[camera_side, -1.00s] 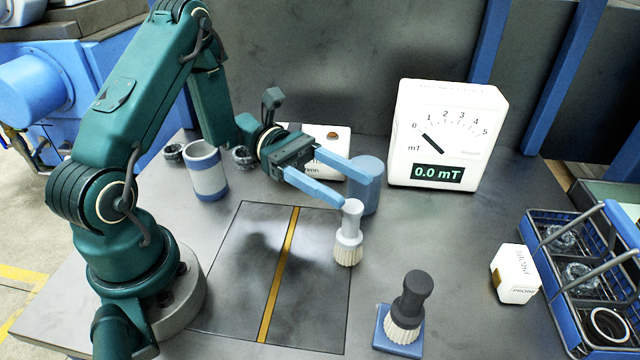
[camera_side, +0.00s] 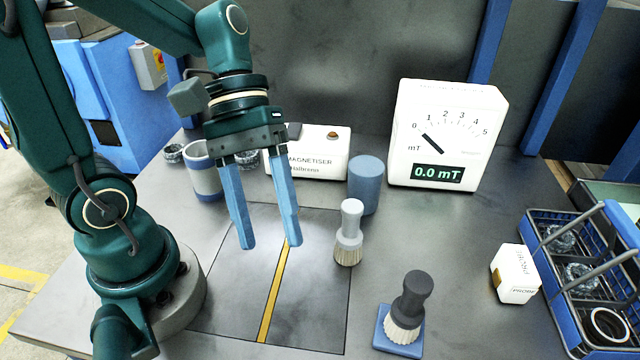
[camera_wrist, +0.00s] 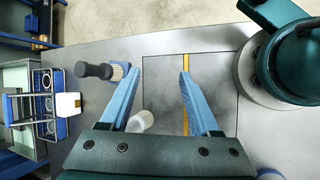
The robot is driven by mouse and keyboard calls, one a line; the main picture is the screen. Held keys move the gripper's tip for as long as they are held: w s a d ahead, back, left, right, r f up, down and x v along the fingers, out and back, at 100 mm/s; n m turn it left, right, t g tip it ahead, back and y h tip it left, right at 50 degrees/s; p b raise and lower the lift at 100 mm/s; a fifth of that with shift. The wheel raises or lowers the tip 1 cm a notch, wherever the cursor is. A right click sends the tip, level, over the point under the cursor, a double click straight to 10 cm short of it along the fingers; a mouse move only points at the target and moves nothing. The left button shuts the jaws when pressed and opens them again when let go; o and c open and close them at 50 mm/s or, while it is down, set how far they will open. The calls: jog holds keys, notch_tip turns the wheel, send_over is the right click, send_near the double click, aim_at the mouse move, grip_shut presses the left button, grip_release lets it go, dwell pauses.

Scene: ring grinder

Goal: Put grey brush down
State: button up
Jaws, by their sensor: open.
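The grey brush (camera_side: 349,232) stands upright, bristles down, at the right edge of the dark square plate (camera_side: 310,318). In the wrist view its pale bristles (camera_wrist: 142,121) show beside the left finger, and the rest is hidden. My gripper (camera_side: 270,246) is open and empty. It points down above the back part of the plate, to the left of the grey brush and apart from it.
A dark brush (camera_side: 411,296) stands on a blue pad (camera_side: 381,338). A blue cylinder (camera_side: 366,186), a white magnetiser box (camera_side: 325,150) and a meter reading 0.0 mT (camera_side: 447,135) stand behind. A white probe box (camera_side: 514,273) and a blue basket (camera_side: 540,222) are at right.

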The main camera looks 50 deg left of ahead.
jog(key=w+a+r+m+t+y, duration=0.1)
jog(key=a+r+m+t+y, duration=0.1)
jog(key=a+m+t+y, duration=0.4)
jog(key=shift+a+r+m+t+y, duration=0.35)
jog(key=shift+m+t, duration=0.15)
jog(key=shift+t, duration=0.2)
dwell(0.6)
